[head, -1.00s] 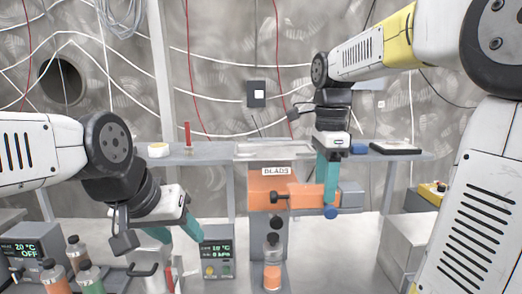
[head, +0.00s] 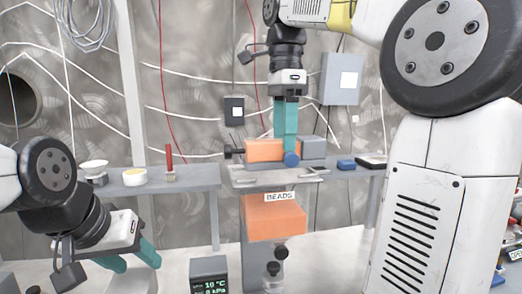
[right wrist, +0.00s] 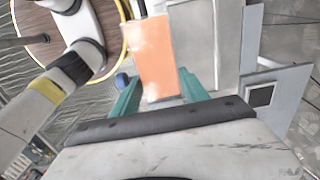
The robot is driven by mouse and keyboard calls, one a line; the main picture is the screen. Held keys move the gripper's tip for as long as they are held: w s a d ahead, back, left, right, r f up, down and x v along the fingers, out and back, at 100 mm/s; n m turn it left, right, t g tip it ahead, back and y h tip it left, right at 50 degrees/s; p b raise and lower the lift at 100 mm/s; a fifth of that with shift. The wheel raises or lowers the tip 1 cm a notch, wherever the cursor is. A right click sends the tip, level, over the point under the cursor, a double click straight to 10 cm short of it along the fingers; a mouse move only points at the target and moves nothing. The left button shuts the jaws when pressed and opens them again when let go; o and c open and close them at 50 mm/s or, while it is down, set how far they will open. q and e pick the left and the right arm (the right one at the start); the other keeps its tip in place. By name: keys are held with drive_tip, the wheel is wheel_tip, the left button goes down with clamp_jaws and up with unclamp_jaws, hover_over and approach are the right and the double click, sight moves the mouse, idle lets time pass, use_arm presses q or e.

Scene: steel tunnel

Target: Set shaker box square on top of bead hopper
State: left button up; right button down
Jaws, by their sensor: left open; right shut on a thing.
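The shaker box (head: 265,150), an orange block with a grey end, a black knob and a blue knob, is in my right gripper (head: 285,148). The teal fingers are shut on it. In the right wrist view, the orange face of the shaker box (right wrist: 155,60) lies between my right gripper's fingers (right wrist: 158,98). The bead hopper (head: 275,218) is an orange body labelled BEADS with a flat grey top. The shaker box is level over that top's rear part; I cannot tell whether it touches. My left gripper (head: 130,262) is open and empty at lower left.
A grey shelf (head: 195,180) at the back left carries a yellow-white roll (head: 135,177) and a red-handled tool (head: 169,160). A display unit (head: 209,275) and bottle (head: 272,270) stand below.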

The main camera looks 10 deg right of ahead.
drive_tip(key=shift+w+a+f, duration=0.1)
drive_tip(key=shift+w+f, duration=0.6)
drive_tip(key=shift+w, duration=0.6)
drive_tip(key=shift+w+a+f, duration=0.1)
drive_tip(key=shift+w+f, duration=0.6)
drive_tip(key=shift+w, duration=0.65)
drive_tip(key=shift+w+a+f, duration=0.1)
drive_tip(key=shift+w+f, duration=0.6)
drive_tip(key=shift+w, duration=0.6)
drive_tip(key=shift+f, duration=0.15)
drive_tip(key=c, duration=0.6)
unclamp_jaws()
drive_tip(key=shift+r, duration=3.9)
